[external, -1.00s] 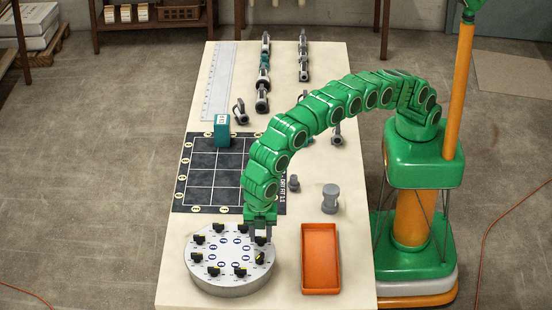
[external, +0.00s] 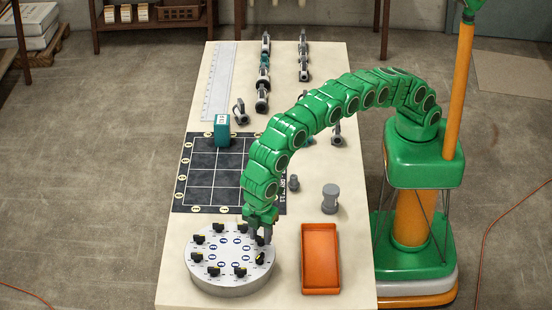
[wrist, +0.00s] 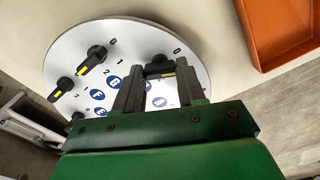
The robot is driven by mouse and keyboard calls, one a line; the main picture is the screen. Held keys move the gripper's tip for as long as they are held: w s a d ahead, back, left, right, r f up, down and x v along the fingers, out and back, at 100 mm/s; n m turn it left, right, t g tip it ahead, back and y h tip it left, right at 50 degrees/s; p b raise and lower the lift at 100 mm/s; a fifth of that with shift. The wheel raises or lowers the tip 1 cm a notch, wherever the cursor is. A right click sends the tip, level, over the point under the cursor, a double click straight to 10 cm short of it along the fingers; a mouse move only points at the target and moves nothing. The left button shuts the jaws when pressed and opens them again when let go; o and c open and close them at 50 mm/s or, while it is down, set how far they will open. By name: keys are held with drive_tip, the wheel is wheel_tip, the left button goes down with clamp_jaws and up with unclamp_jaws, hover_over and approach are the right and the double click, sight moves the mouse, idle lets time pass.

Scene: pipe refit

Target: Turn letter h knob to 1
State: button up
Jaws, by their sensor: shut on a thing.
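The round grey dial plate (external: 232,285) sits at the near end of the table, with black knobs around its top and blue letter badges inside the ring. My gripper (external: 260,238) is at the plate's right side, fingers pointing down. In the wrist view my gripper (wrist: 158,76) is shut on a black knob (wrist: 160,70) with a yellow mark, one finger on each side. A "0" shows beyond that knob. Other knobs (wrist: 97,54) with yellow marks stand to the left.
An orange tray (external: 307,265) lies right of the plate. A grey cylindrical part (external: 330,197) and a smaller fitting (external: 294,183) stand behind it. A black grid mat (external: 180,207) with a teal block (external: 222,131) lies farther back. Pipe fittings (external: 263,75) line the far end.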

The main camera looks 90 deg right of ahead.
sight(260, 237)
drive_tip(key=m, duration=0.6)
drive_tip(key=shift+m, duration=0.3)
idle(0.5)
drive_tip(key=o, duration=1.1)
drive_tip(key=shift+c, duration=0.2)
drive_tip(key=shift+r, duration=3.95)
drive_tip(key=shift+d, duration=0.1)
